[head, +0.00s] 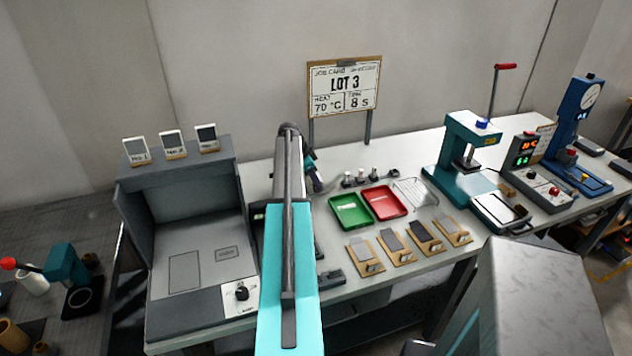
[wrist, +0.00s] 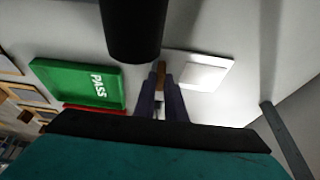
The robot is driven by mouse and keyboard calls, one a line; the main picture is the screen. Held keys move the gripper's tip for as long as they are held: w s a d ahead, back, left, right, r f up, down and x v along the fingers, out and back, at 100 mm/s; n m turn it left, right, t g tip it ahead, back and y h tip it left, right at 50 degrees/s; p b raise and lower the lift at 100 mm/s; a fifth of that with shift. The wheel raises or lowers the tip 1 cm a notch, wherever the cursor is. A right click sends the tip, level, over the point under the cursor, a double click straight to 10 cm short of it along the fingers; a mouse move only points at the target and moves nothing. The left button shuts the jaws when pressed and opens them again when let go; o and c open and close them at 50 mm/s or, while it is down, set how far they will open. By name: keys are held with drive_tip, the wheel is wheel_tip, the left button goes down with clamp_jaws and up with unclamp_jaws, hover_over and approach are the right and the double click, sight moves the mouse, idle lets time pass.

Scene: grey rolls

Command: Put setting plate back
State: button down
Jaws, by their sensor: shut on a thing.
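My gripper (wrist: 163,85) has its two dark fingers shut on a small brown piece (wrist: 162,73) in the wrist view. A white plate (wrist: 172,57) with a brighter square on it shows right beside that piece. It appears to be the setting plate, but its join to the brown piece is partly hidden by the fingers. In the head view my gripper (head: 317,184) is at the far end of my arm, over the back of the bench, and the plate cannot be made out there. Three small cards (head: 172,143) stand on top of the grey booth.
The green PASS tray (head: 350,225) and it also shows in the wrist view (wrist: 50,72); a red tray (head: 385,214) is beside it. Several wooden sample blocks (head: 400,257) lie in front. A teal press (head: 450,185) stands right. The LOT 3 board (head: 345,118) rises behind.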

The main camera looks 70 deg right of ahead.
drive_tip(key=c, duration=1.8)
unclamp_jaws()
drive_tip(key=shift+r, duration=0.2)
drive_tip(key=shift+b+v, duration=1.25)
drive_tip(key=shift+v, duration=4.65)
drive_tip(key=shift+w, duration=0.1)
